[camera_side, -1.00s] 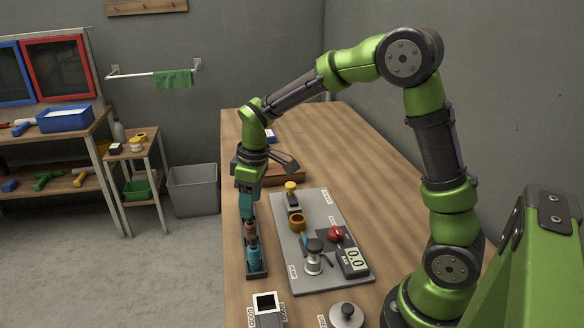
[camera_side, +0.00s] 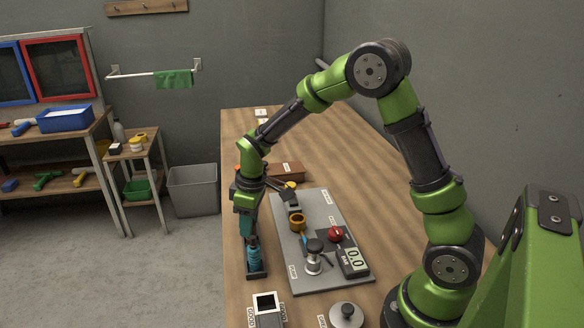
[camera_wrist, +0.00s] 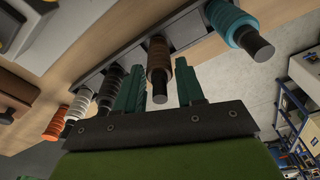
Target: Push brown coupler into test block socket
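In the wrist view, the brown coupler (camera_wrist: 158,57) stands in a dark rack (camera_wrist: 118,57) in a row with other couplers. My gripper (camera_wrist: 158,88) is open, with one teal finger on each side of the brown coupler. I cannot see contact between them. In the side view, my gripper (camera_side: 249,238) points down over the rack (camera_side: 257,275) and hides the brown coupler. The grey test board (camera_side: 308,282) lies to the right, with a brass ring (camera_side: 297,222), a metal fitting (camera_side: 314,262), a red knob (camera_side: 335,234) and a gauge (camera_side: 354,261). I cannot tell which part is the socket.
A blue coupler (camera_wrist: 233,25) stands beside the brown one, with grey (camera_wrist: 110,84) and orange (camera_wrist: 56,122) ones on the other side. An open square box (camera_side: 266,304) and a round-knobbed lid (camera_side: 346,314) stand at the front. The table's right side is clear.

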